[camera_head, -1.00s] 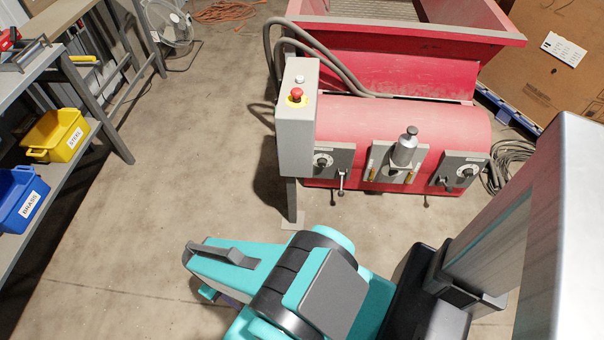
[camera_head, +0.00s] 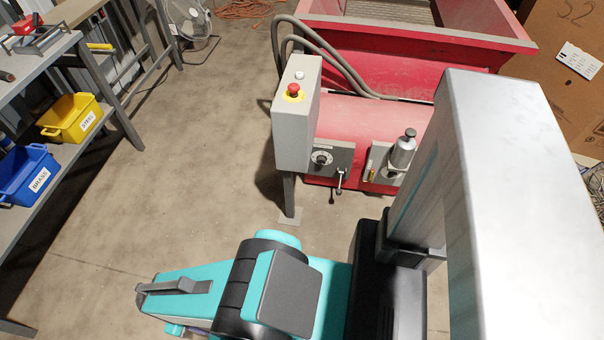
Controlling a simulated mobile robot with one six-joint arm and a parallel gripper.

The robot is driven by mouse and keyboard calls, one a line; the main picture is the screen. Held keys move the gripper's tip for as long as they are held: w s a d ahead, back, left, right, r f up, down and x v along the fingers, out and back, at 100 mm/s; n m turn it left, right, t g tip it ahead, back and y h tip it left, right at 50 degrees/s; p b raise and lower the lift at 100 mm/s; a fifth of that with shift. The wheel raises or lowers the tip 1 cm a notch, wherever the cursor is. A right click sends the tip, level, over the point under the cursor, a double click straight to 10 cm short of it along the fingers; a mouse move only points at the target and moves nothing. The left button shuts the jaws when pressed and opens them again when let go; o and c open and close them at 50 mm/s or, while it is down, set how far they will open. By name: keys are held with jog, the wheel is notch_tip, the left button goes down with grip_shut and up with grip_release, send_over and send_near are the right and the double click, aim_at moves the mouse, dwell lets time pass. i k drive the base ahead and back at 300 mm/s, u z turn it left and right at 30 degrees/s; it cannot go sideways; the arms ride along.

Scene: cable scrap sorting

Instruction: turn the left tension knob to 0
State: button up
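The left tension knob (camera_head: 322,158) is a small round dial with pale markings on a grey plate (camera_head: 343,160), low on the front of the red machine (camera_head: 375,125). The dial's reading is too small to tell. A small lever (camera_head: 339,182) hangs beside it on the same plate. The right-hand knob is hidden behind my grey column. My teal and black arm lies across the bottom of the picture, apart from the knob. I cannot make out my gripper's fingers in this view.
A grey control box (camera_head: 295,120) with a red button (camera_head: 293,91) stands on a post (camera_head: 288,196) left of the knob. A shelf at left holds yellow (camera_head: 70,118) and blue (camera_head: 27,175) bins. The concrete floor (camera_head: 180,190) between is clear.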

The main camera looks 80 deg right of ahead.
aim_at(322, 160)
jog(key=u, duration=0.4)
jog(key=k, duration=2.15)
jog(key=z, duration=0.2)
jog(key=i, duration=0.4)
jog(key=z, duration=0.2)
